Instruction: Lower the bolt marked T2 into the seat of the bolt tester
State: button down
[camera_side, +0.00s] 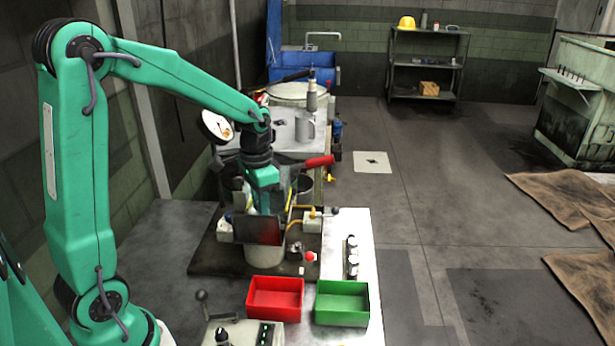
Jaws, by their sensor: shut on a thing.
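My gripper (266,206) points down over the middle of the machine on the dark base plate, at the end of my green arm. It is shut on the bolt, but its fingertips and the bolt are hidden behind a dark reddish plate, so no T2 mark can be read. The machine, which looks like the bolt tester (265,257), has a pale round body below that plate. Its seat is hidden from this side. I cannot tell how high the bolt is above the seat or whether they touch.
A red lever handle (320,162) sticks out right of my wrist. A red bin (275,298) and a green bin (342,302) stand in front. Several dark-and-silver parts (351,258) stand in a row at the right. A control box (243,333) with a lever is nearest.

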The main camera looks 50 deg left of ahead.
jog(key=shift+f, duration=1.45)
dwell(0.4)
jog(key=c, duration=1.2)
grip_release()
jog(key=shift+o, duration=0.2)
notch_tip(320, 180, up, 7)
jog(key=shift+r, duration=0.4)
